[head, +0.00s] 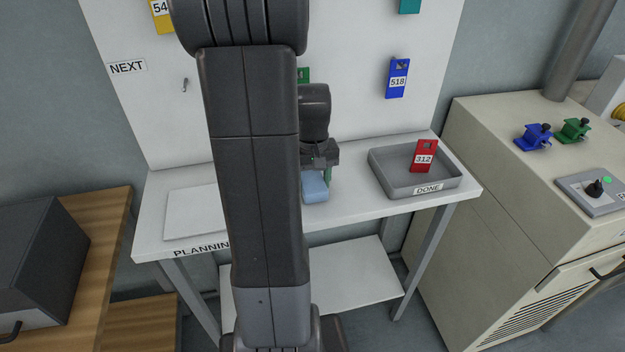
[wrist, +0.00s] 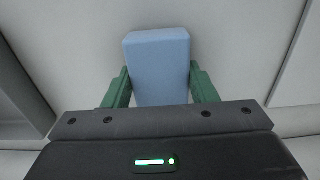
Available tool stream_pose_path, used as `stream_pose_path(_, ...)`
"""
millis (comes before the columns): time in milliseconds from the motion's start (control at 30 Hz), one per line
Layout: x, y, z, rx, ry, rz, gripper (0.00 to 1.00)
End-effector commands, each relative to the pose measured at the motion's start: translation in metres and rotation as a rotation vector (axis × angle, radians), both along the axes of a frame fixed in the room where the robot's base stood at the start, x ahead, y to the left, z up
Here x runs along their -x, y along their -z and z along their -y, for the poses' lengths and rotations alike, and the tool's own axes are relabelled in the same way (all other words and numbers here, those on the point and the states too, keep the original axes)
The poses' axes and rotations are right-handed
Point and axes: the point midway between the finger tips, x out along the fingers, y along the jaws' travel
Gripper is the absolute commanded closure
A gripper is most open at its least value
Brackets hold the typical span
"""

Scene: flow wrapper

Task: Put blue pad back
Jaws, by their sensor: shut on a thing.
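The light blue pad (head: 315,187) is at my gripper (head: 318,172), over the white planning table, right of my arm in the head view. In the wrist view the pad (wrist: 158,62) sits between the two green fingers of my gripper (wrist: 160,88), which are shut on its sides. The far end of the pad sticks out past the fingertips. I cannot tell whether the pad touches the tabletop. My arm hides part of the table and board.
A grey DONE tray (head: 385,178) with a red 312 tag (head: 424,156) stands right of the pad. A white sheet (head: 195,213) lies at the left. The upright board (head: 350,60) behind holds a blue 518 tag (head: 397,78). A beige cabinet (head: 510,200) stands at the right.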

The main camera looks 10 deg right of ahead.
Motion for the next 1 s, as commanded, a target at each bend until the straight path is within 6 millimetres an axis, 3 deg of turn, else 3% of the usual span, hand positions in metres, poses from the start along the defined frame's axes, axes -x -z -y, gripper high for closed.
stream_pose_path(133,0.0,0.005,0.0,0.0,0.0,0.0,0.69)
stream_pose_path(167,0.0,0.003,0.0,0.0,0.0,0.0,0.42)
stream_pose_path(233,0.0,0.003,0.0,0.0,0.0,0.0,0.28)
stream_pose_path(267,0.0,0.003,0.0,0.0,0.0,0.0,0.26)
stream_pose_path(667,-0.001,-0.007,0.0,0.0,0.0,0.002,0.26)
stream_pose_path(1000,-0.001,-0.077,0.0,0.001,0.0,0.005,0.26)
